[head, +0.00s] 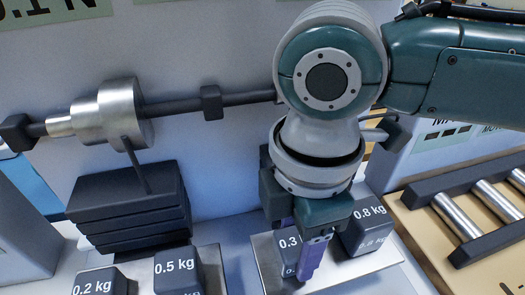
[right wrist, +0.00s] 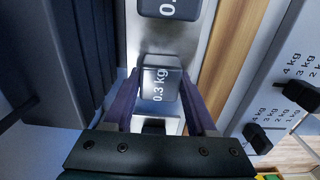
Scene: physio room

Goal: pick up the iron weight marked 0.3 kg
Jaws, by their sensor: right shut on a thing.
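The iron weight marked 0.3 kg (head: 287,244) is a dark block with white lettering on a pale metal plate (head: 265,262). It is partly hidden by my right gripper (head: 295,247) in the head view. In the right wrist view the 0.3 kg weight (right wrist: 158,76) lies between the two purple fingers of the right gripper (right wrist: 160,97). The gripper is shut on it, one finger on each side. I cannot tell a clear gap between the weight and the plate. My left gripper is not in view.
A weight marked 0.8 kg (head: 366,234) stands close on the right of the gripper. Weights marked 0.5 kg (head: 177,273) and 0.2 kg (head: 100,284) stand at lower left. A stack of dark plates (head: 130,212) and a metal bar assembly (head: 112,112) are behind. A roller rack (head: 480,208) is at right.

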